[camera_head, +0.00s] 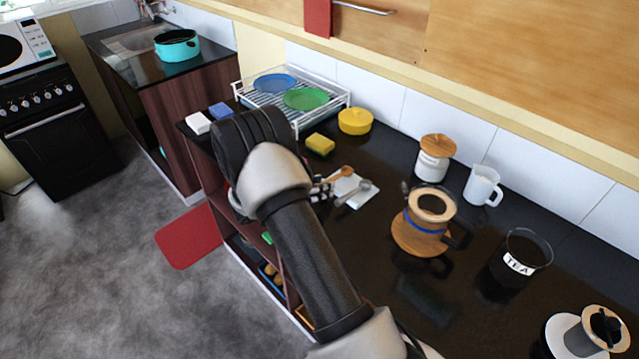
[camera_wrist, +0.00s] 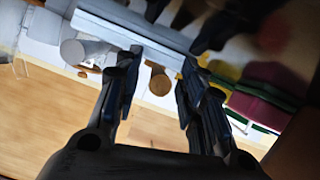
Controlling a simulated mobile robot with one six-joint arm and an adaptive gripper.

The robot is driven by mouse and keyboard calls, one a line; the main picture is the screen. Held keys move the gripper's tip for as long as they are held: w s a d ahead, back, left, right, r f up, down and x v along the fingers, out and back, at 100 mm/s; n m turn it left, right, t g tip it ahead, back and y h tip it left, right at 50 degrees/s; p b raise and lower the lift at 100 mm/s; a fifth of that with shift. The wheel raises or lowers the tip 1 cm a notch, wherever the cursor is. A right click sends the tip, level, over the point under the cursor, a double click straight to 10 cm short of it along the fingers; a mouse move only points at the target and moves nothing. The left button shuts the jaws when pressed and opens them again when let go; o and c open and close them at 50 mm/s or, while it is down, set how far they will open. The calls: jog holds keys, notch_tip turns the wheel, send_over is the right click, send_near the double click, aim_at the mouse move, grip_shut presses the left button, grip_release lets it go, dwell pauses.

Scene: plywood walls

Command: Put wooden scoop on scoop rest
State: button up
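The wooden scoop (camera_head: 343,173) shows in the head view just right of my arm. Its bowl end is at the back left edge of a small white square piece, which looks like the scoop rest (camera_head: 367,197). I cannot tell whether the scoop touches it, and my arm hides the rest of the scoop. A grey metal scoop (camera_head: 354,192) lies over the white piece. In the wrist view my gripper (camera_wrist: 162,60) has its fingers apart. A round brown thing (camera_wrist: 160,84), which I cannot identify, shows between them.
A yellow sponge (camera_head: 320,144), yellow pot (camera_head: 355,121) and dish rack (camera_head: 246,88) stand behind. To the right are a lidded canister (camera_head: 433,165), a mug (camera_head: 481,186), a pot on a wooden trivet (camera_head: 405,240) and a tea jar (camera_head: 520,255). Dark counter lies bare in front.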

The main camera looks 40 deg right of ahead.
jog(key=p+v, duration=0.2)
jog(key=v, duration=1.5)
jog(key=s+a+r+n+g+y, duration=0.1)
jog(key=s+a+r+n+y, duration=0.15)
jog(key=s+r, duration=0.45)
jog(key=s+a+r+n+y, duration=0.1)
jog(key=s+r+n+y, duration=0.25)
jog(key=s+r, duration=0.4)
jog(key=s+a+r+n+t+y, duration=0.5)
jog(key=s+a, duration=0.5)
jog(key=s, duration=0.2)
jog(key=r+n+y, duration=0.1)
jog(key=n+y, duration=0.1)
jog(key=n, duration=0.1)
jog(key=shift+s+a, duration=0.2)
jog(key=shift+a, duration=0.2)
jog(key=shift+s+a+r+n+y, duration=0.1)
jog(key=shift+a+n+y, duration=0.05)
jog(key=shift+a+n, duration=0.15)
jog(key=shift+s+a+r+n+y, duration=0.1)
jog(key=shift+a+n+y, duration=0.05)
jog(key=shift+n, duration=0.25)
jog(key=shift+c, duration=0.8)
jog(key=shift+t, duration=0.3)
jog(key=shift+c, duration=0.7)
